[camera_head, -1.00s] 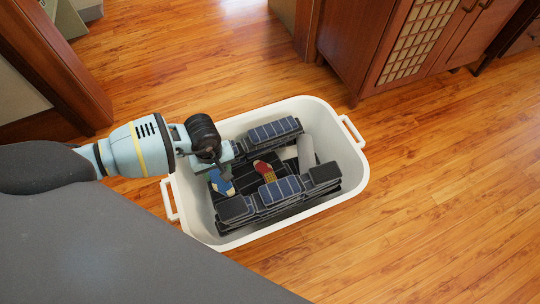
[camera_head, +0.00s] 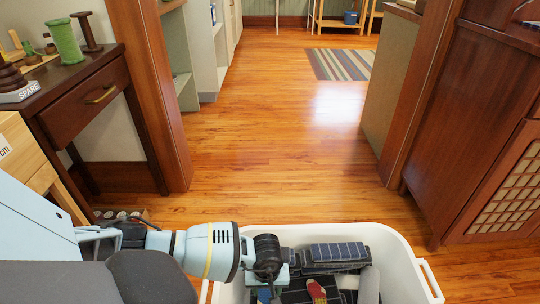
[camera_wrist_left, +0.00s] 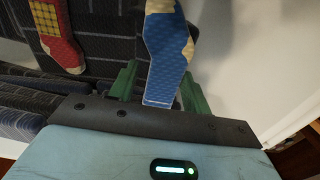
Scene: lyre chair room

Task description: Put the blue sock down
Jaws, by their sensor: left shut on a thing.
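The blue sock (camera_wrist_left: 168,50), with a pale heel and a cream band, is between the green fingers of my left gripper (camera_wrist_left: 158,88) in the left wrist view. The gripper is shut on it. In the head view the left gripper (camera_head: 266,284) is over the left part of a white tub (camera_head: 402,262), and a bit of the blue sock (camera_head: 264,295) shows below it. The wrist view does not show clearly whether the sock touches the dark contents beneath. My right gripper is not in view.
A red sock with a yellow checked part (camera_head: 316,290) lies in the tub among dark, blue-striped bundles (camera_head: 338,252). A grey-white roll (camera_head: 369,285) lies at the right. A dark wooden table (camera_head: 85,95) stands left, a wooden cabinet (camera_head: 470,120) right. Open floor lies beyond the tub.

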